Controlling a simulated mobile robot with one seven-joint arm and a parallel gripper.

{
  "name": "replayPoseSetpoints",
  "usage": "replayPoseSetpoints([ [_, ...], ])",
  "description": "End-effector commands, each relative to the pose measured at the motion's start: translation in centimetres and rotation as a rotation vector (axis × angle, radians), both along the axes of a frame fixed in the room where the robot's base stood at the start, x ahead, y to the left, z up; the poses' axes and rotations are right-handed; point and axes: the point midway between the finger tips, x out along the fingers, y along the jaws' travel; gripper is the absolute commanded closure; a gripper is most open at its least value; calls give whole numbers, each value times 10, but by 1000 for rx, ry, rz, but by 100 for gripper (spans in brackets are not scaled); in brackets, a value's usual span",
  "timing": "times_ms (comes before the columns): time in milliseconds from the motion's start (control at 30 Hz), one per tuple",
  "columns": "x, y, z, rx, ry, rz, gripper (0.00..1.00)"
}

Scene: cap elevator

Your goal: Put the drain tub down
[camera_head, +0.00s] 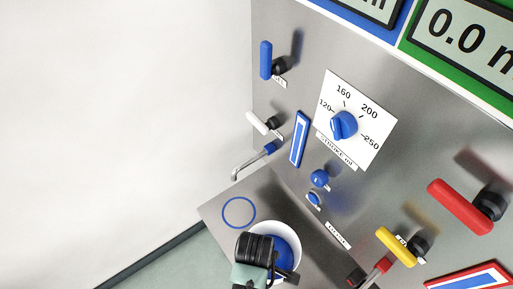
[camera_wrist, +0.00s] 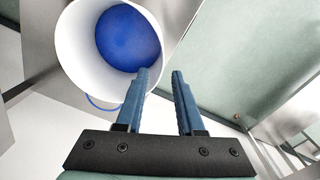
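The drain tub (camera_head: 291,236) is a white round tub with blue inside its bottom. It is at the lower middle of the head view, over or on the steel shelf, partly hidden by my gripper (camera_head: 277,271). The wrist view shows the tub (camera_wrist: 82,60) at the upper left, its mouth facing the camera. My gripper (camera_wrist: 165,74) has its two blue fingers apart with a narrow gap. The left finger overlaps the tub's rim and the right finger is outside it. I cannot tell whether they touch the wall or whether the tub rests on the shelf.
A blue ring (camera_head: 238,199) marks the steel shelf (camera_head: 218,208) left of the tub. A bent spout (camera_head: 250,164) is above it. The panel holds a blue dial (camera_head: 343,125), a red handle (camera_head: 459,206) and a yellow handle (camera_head: 396,247). Open floor lies left.

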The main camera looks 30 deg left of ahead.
Motion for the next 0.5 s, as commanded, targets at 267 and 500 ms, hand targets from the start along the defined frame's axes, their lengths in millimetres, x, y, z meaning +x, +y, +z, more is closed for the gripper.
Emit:
replayPoseSetpoints([
  [267, -1, 0, 43, 0, -2, 0, 63],
  [500, -2, 0, 52, 0, 0, 0, 63],
])
